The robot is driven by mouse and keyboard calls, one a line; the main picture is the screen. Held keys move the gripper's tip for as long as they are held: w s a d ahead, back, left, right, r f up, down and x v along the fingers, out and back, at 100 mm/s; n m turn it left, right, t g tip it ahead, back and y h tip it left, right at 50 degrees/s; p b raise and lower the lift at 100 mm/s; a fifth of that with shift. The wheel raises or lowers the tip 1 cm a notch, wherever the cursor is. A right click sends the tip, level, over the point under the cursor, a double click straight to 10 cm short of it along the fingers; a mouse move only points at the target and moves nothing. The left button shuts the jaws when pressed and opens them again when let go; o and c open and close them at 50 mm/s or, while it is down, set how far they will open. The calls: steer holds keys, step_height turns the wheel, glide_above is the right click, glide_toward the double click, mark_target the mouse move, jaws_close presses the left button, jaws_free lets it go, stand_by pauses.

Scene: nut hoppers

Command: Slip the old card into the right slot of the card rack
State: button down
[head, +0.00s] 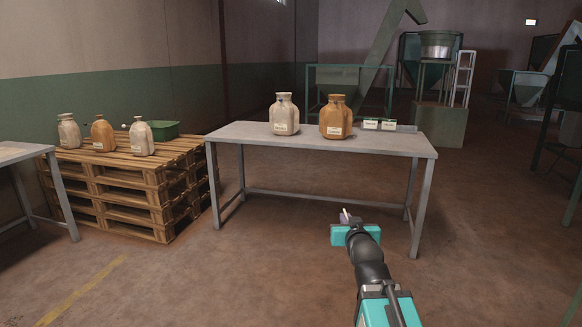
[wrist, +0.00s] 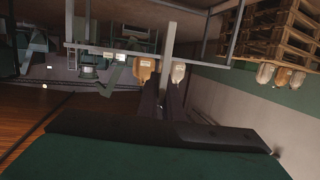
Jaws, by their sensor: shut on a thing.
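My gripper (head: 346,217) is in front of the grey table, below its top in the head view. It is shut on a thin pale thing, which looks like the old card (head: 344,214). In the wrist view the card (wrist: 168,45) is a narrow grey strip, seen edge-on, rising from between the dark fingers (wrist: 165,100). Its face and print are hidden. The card rack (head: 379,124) is small and far off, at the right of the tabletop, with two pale labelled faces. I cannot tell whether its slots hold anything.
The grey table (head: 240,133) bears a pale jar (head: 284,117) and an orange jar (head: 335,120), left of the rack. A pallet stack (head: 140,185) at left holds several jars and a green bin (head: 163,130). The floor in front of the table is clear.

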step_height(320, 180, up, 28)
steer(key=p, duration=2.7)
steer(key=shift+d+f, duration=0.1)
steer(key=shift+f, duration=0.05)
steer(key=d, duration=0.6)
steer(key=shift+d, duration=0.4)
steer(key=shift+d, duration=0.15)
